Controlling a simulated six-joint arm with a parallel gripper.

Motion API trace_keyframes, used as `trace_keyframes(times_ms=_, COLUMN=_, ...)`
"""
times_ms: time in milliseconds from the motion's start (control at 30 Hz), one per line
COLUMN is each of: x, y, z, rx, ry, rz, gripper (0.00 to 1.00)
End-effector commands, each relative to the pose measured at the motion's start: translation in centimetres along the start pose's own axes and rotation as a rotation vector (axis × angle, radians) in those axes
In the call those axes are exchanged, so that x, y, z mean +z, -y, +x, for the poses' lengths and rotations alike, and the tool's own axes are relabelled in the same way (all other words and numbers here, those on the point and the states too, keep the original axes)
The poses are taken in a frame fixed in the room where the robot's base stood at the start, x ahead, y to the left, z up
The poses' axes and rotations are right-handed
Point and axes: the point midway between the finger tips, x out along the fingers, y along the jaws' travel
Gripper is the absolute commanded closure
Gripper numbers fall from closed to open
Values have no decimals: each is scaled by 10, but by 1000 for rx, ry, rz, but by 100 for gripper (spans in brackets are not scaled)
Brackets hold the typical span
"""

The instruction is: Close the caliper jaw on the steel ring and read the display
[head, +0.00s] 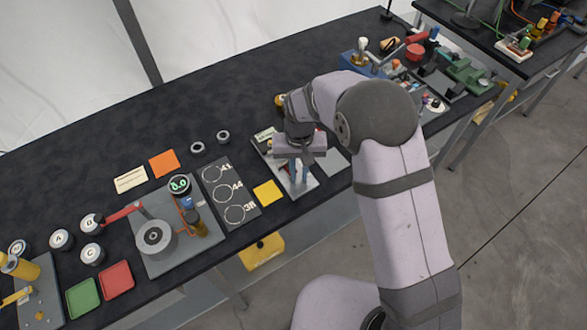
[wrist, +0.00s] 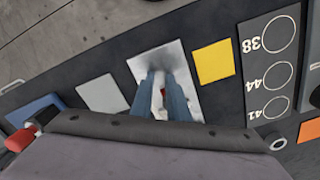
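My gripper (head: 298,182) points down over a light metal plate (head: 270,157) with a device on it, probably the caliper. In the wrist view its two blue fingers (wrist: 166,85) stand a little apart above the same plate (wrist: 143,66). A small red and pale part (wrist: 162,91) shows between them; I cannot tell whether they touch it. The jaw is mostly hidden by my gripper. Two steel rings, one on the left (head: 197,147) and one on the right (head: 223,136), lie on the dark bench behind the board. A small pale green panel (head: 265,134) shows at the plate's far end; its reading is illegible.
A dark board (head: 247,203) with circles marked 41, 44 and 38 lies left of the plate, with a yellow square (head: 267,193) between. A grey station (head: 185,258) with a round green-digit display (head: 179,184) stands further left. Coloured tools crowd the right end. The back-left bench is clear.

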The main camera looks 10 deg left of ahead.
Motion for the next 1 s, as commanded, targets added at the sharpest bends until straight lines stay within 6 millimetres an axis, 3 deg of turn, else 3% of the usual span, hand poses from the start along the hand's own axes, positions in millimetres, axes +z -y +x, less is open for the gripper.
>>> trace_keyframes(times_ms=33, x=-6, y=9, z=-4, rx=-18, ry=-23, rz=0, gripper=69)
trace_keyframes(times_ms=467, x=-4, y=8, z=-8, rx=-18, ry=-25, rz=0, gripper=69)
trace_keyframes(times_ms=1000, x=-1, y=4, z=-42, rx=-12, ry=-15, rz=2, gripper=69)
